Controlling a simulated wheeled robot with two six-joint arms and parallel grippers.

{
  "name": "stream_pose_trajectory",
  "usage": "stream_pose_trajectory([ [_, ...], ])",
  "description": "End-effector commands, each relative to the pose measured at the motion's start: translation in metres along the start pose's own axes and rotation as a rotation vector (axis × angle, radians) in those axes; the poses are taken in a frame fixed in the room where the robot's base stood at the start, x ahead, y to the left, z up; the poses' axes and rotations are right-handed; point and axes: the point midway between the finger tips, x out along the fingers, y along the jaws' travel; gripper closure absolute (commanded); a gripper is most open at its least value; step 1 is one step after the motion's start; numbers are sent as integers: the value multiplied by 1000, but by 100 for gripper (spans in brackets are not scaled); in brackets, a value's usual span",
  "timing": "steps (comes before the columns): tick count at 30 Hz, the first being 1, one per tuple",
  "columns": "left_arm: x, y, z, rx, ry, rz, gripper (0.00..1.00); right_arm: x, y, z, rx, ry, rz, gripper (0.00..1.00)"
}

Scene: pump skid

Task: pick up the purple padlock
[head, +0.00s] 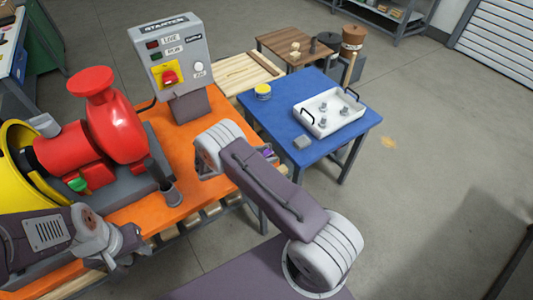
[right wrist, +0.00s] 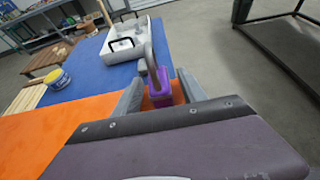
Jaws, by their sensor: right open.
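The purple padlock (right wrist: 160,97) shows in the right wrist view over the orange table top, with its grey shackle pointing up. My right gripper (right wrist: 161,92) is open, with one finger on each side of the padlock's body; I cannot tell whether either finger touches it. In the head view only a small purple bit of the padlock (head: 268,153) shows beside my right gripper, and my right arm hides most of the area. My left gripper (head: 128,240) is low on the left, over the orange table's front; its jaw state is unclear.
The orange table (head: 150,211) bears a red pump (head: 117,128) and a grey starter box (head: 172,57). A blue table (head: 268,112) beyond holds a white tray (head: 330,112), a yellow tin (head: 263,91) and a grey block (head: 303,142). Floor at the right is clear.

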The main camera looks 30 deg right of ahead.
Motion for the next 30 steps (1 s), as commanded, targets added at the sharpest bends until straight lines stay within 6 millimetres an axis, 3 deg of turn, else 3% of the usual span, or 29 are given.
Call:
stream_pose_trajectory([
  [4,0,0,0,0,0,0,64,0,0,0,0,0,0,51],
  [5,0,0,0,0,0,0,64,0,0,0,0,0,0,56],
  [9,0,0,0,0,0,0,64,0,0,0,0,0,0,95],
  [10,0,0,0,0,0,0,64,0,0,0,0,0,0,100],
  [22,1,0,0,0,0,0,64,-3,0,5,1,0,0,100],
  [28,4,0,0,0,0,0,64,-16,1,38,5,1,1,100],
  [30,3,0,0,0,0,0,64,-14,-13,48,-2,-1,-2,100],
])
